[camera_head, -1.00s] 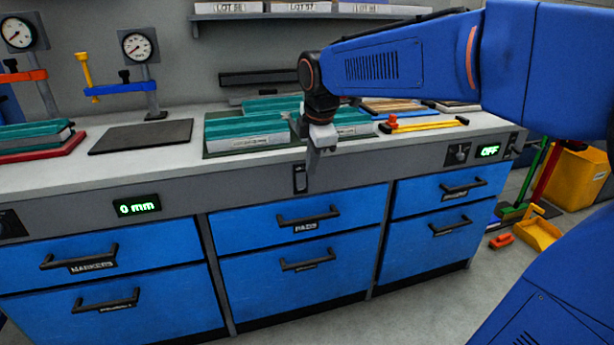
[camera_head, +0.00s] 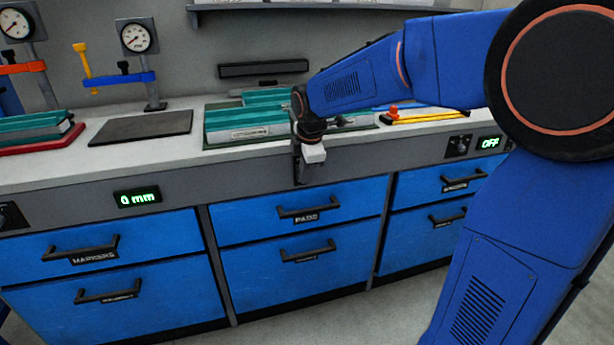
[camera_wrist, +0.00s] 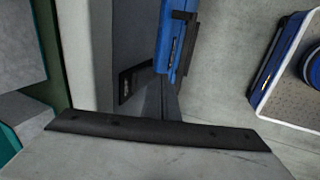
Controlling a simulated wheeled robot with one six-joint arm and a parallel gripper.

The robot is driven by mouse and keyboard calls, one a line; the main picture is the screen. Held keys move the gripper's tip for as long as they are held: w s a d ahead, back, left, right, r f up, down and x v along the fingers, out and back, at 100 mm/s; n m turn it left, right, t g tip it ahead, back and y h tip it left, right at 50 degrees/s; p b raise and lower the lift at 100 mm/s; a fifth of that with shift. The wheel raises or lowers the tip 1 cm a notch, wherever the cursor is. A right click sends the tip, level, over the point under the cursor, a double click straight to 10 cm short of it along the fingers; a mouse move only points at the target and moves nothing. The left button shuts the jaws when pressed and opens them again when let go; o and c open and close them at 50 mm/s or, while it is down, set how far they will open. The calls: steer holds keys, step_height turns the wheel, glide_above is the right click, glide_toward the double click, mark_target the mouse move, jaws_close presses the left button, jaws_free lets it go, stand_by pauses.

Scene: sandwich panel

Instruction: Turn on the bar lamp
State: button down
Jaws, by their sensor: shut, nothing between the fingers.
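A long dark bar (camera_head: 263,68) on the back wall above the bench looks like the bar lamp; no light shows on it. A narrow dark switch plate (camera_head: 298,168) sits on the grey front strip of the bench, above the PADS drawer. It also shows in the wrist view (camera_wrist: 132,84). My gripper (camera_head: 314,154) is shut and empty, close to this plate and partly overlapping it in the head view. I cannot tell whether it touches the plate. The switch's position is not readable.
Teal-topped stacks (camera_head: 245,128) lie on the bench behind my gripper. A dark mat (camera_head: 142,127) and clamps with gauges are at left. A knob (camera_head: 459,146) and an OFF display (camera_head: 490,143) are at right. Drawer handles (camera_head: 309,215) stick out below.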

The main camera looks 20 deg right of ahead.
steer(key=shift+w, duration=0.15)
steer(key=shift+w+f, duration=0.15)
steer(key=shift+w, duration=0.1)
stand_by(0.5)
steer(key=shift+r, duration=0.8)
steer(key=shift+r, duration=0.1)
steer(key=v, duration=1.7)
